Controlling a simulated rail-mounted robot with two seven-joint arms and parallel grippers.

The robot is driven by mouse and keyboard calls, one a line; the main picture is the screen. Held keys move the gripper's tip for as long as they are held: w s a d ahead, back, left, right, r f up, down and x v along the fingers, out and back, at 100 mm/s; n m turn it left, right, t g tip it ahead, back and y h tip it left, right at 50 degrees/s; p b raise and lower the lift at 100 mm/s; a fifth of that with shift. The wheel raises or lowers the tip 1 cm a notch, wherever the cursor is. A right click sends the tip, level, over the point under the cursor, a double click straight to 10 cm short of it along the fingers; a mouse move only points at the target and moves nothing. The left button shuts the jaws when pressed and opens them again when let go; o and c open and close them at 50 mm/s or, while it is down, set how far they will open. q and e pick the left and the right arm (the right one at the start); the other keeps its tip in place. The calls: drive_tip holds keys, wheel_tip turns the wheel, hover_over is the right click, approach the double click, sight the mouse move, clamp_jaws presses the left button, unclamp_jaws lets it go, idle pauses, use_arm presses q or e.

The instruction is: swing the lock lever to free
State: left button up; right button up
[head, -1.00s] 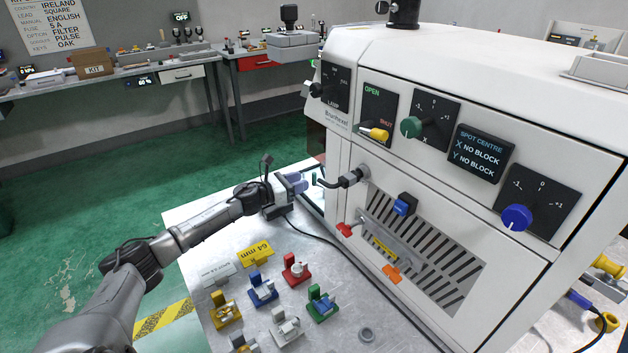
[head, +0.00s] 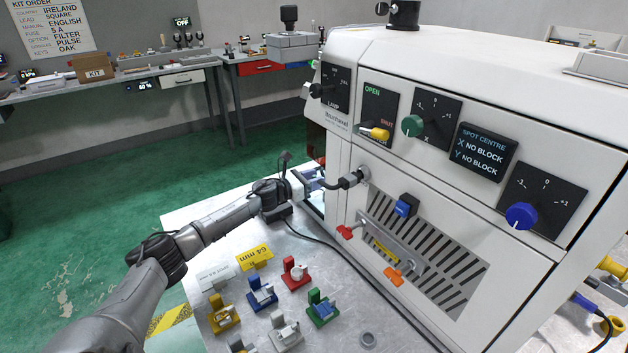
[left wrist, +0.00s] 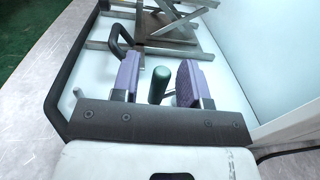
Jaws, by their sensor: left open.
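In the left wrist view a dark green rounded post (left wrist: 159,85) stands between my fingers; it looks like the grip of the lock lever, though no label shows. My left gripper (left wrist: 160,82) is open, with one purple pad on each side of the post. In the head view my left gripper (head: 314,181) is at the machine's (head: 342,150) left side opening. There the green post cannot be made out. My right gripper is not in view.
A metal crossed-arm frame (left wrist: 175,22) stands beyond the fingers. A black bent bar (left wrist: 58,85) runs along the left. Several coloured holders (head: 262,294) stand on the metal table.

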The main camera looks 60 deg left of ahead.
use_arm(q)
clamp_jaws()
drive_tip(key=m+h+b, duration=0.1)
drive_tip(key=b, duration=0.1)
drive_tip(key=w+m+h+b, duration=0.1)
drive_tip(key=h+b, duration=0.1)
drive_tip(key=m+h+b, duration=0.1)
drive_tip(key=h+b, duration=0.1)
drive_tip(key=b, duration=0.1)
drive_tip(key=shift+w+a+f+g, duration=0.2)
drive_tip(key=shift+a+g, duration=0.05)
drive_tip(key=shift+g, duration=0.15)
drive_tip(key=shift+w+r+m+g+h+b, duration=0.1)
drive_tip(key=shift+m+g+h+b, duration=0.1)
drive_tip(key=shift+m+h+b, duration=0.3)
drive_tip(key=shift+w+r+m+g+h+b, duration=0.1)
drive_tip(key=shift+m+g+h+b, duration=0.1)
drive_tip(key=shift+m+h+b, duration=0.25)
unclamp_jaws()
